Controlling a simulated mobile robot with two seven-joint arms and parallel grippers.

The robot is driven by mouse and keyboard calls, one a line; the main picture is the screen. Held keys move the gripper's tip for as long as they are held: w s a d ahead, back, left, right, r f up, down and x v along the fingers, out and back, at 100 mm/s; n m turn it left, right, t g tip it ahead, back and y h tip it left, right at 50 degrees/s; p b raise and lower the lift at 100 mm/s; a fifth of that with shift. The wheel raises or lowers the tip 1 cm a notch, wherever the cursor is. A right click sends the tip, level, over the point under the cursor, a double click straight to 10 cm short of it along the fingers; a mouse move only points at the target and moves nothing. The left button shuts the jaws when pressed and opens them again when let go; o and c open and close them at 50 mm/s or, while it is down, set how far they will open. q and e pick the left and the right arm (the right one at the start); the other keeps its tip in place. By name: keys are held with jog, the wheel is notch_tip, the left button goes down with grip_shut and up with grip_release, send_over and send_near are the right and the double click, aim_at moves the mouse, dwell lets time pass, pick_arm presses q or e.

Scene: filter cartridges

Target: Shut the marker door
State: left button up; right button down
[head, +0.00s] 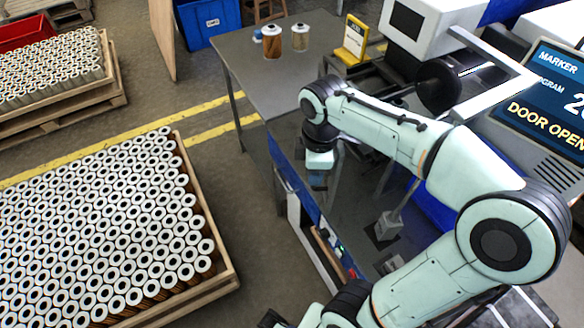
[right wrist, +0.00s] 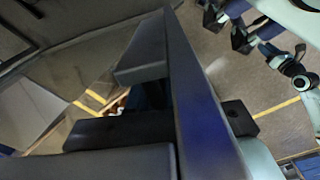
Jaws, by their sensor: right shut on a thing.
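The marker's screen (head: 552,95) reads "MARKER" and "DOOR OPEN". A dark, glassy panel (head: 352,222) stretches below my right forearm; it looks like the marker door, but its outline is partly hidden by my arm. My right gripper (head: 318,180) points down at the panel's left side. In the right wrist view, its dark fingers are shut on a long blue-and-dark bar (right wrist: 200,95), apparently the door's handle or edge. My left gripper (right wrist: 230,28) shows small at the top right of that view, its dark fingers apart, with nothing seen between them.
A blue bin (head: 208,22) is at the back. Floor between pallets and marker is clear.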

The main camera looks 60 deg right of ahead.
aim_at(336, 172)
jog(key=shift+s+d+n, duration=0.35)
jog(key=shift+s, duration=0.3)
jog(key=shift+s+d+n, duration=0.3)
jog(key=shift+s+d, duration=0.1)
jog(key=shift+s, duration=0.2)
jog(key=shift+s+d+n, duration=0.35)
jog(key=shift+s, duration=0.3)
jog(key=c, duration=1.2)
grip_release()
jog(key=shift+o, duration=0.2)
notch_tip(336, 172, up, 13)
jog(key=shift+r+p, duration=0.2)
jog(key=shift+p, duration=1.05)
